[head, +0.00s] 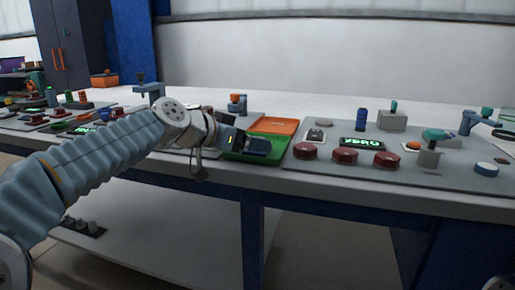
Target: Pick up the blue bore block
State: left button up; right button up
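My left gripper (258,147) reaches in from the left and is low over the green tray (236,155). Its end looks dark, with a dark blue part at the tip. I cannot tell whether that part is a finger or a block, nor whether the fingers are open or shut. A blue ribbed upright piece (361,118) stands on the panel to the right, apart from the gripper. I cannot make out a bore in it, so I cannot tell whether it is the blue bore block. My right gripper is not in view.
An orange tray (276,126) lies behind the green one. Red buttons (345,156), a lit green display (361,142), a blue-topped round knob (486,169) and a grey block (392,120) crowd the right panel. A white wall stands behind the table.

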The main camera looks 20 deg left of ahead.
pick_arm(q)
jog(key=shift+x, duration=1.5)
jog(key=shift+r, duration=0.1)
grip_shut()
